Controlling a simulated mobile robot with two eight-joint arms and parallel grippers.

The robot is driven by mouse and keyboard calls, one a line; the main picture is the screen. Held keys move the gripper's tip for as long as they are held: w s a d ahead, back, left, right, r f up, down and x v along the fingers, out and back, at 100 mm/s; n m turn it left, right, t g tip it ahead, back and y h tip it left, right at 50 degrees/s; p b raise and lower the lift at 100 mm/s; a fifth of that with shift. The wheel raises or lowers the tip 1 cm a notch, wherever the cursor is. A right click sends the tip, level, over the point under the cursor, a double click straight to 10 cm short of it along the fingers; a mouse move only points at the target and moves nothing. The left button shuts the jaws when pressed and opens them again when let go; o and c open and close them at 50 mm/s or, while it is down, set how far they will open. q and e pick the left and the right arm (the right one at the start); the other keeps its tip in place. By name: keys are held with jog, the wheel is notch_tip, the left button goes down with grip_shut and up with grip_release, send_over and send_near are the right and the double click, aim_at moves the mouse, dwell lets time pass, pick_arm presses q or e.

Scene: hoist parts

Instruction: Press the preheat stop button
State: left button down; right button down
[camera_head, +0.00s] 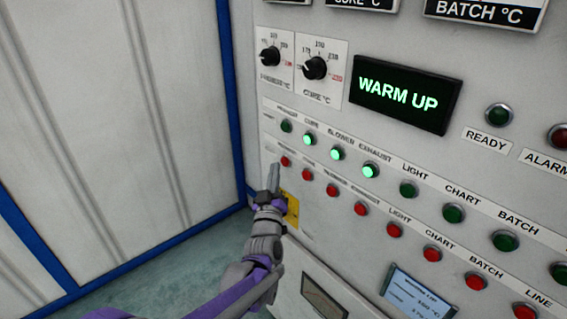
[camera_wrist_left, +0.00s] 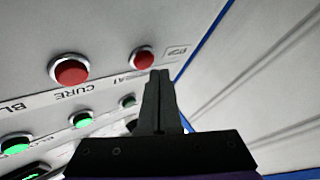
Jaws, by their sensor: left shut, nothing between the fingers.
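The preheat stop button (camera_head: 285,161) is the small red one at the left end of the red row on the control panel (camera_head: 335,215). In the left wrist view, where the panel appears upside down, this red button (camera_wrist_left: 142,60) is just beyond and slightly left of the fingertips. My left gripper (camera_head: 275,172) is shut and empty, its fingers pointing up just below and left of the button. The shut fingers also show in the left wrist view (camera_wrist_left: 159,78). I cannot tell whether they touch the panel. My right gripper is out of view.
The red cure button (camera_head: 306,174) is beside it. Above, the preheat green button (camera_head: 286,126) is dark, while the cure (camera_head: 309,139), blower and exhaust ones glow. A display (camera_head: 405,96) reads WARM UP. A white blue-edged wall (camera_head: 120,110) stands at left.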

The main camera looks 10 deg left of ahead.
pick_arm(q)
jog(key=shift+s+a, duration=0.1)
jog(key=shift+s+a, duration=0.75)
jog(key=shift+s, duration=0.2)
jog(key=shift+s+a, duration=0.7)
jog(key=shift+s, duration=0.25)
